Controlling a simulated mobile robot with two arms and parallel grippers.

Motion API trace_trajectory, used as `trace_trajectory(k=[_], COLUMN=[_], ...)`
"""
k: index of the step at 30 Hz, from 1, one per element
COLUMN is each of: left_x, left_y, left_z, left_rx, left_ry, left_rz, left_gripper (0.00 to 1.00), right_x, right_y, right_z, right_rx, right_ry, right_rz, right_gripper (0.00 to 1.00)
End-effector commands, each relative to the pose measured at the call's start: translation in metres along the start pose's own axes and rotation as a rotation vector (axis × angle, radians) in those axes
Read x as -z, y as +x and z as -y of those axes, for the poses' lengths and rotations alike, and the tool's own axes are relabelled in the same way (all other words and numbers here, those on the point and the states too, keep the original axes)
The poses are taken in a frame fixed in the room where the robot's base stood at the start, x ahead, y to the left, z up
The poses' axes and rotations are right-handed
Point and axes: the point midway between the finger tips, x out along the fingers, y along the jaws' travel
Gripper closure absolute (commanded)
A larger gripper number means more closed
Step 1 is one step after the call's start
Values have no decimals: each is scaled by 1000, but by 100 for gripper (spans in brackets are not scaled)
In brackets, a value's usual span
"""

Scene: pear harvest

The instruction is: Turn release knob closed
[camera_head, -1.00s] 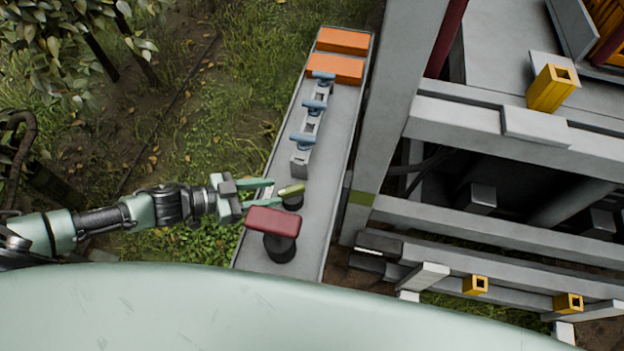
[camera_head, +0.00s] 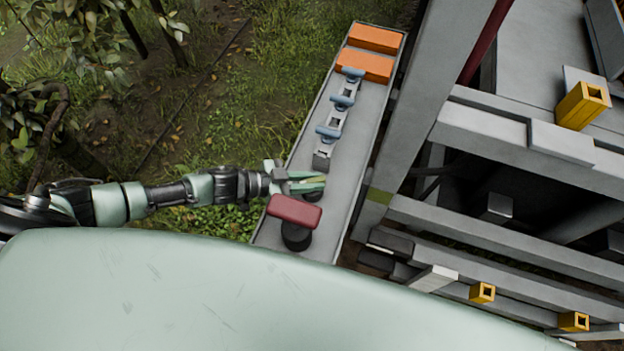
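The release knob (camera_head: 312,196) is a small green handle on a dark round base. It stands on the long grey panel (camera_head: 352,150), just above the red knob in the head view. My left gripper (camera_head: 312,183) reaches in from the left, with its green fingers on either side of the handle. The fingers are close together and look shut on it, with a thin yellow-green strip showing between them. They hide most of the handle, so its exact angle is hard to see. My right gripper is out of view.
A red knob (camera_head: 295,210) on a black base stands close below the gripper. Several blue-handled levers (camera_head: 343,102) and two orange blocks (camera_head: 364,66) line the panel above. Grey frame beams (camera_head: 412,110) stand to the right. Grass lies left of the panel.

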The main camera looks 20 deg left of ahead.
Motion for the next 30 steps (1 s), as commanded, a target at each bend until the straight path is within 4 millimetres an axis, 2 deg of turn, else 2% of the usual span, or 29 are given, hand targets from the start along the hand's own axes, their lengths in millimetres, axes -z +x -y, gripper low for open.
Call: trace_trajectory(k=[13,20,30], left_x=[0,0,-2], left_y=[0,1,2], left_z=[2,4,2], left_rx=[-57,-195,-425], left_ry=[29,89,181], left_rz=[1,-1,-2], left_gripper=[100,100,100], right_x=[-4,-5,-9], right_y=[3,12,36], right_z=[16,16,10], right_rx=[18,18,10], right_ry=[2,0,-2], right_rz=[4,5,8], right_gripper=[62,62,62])
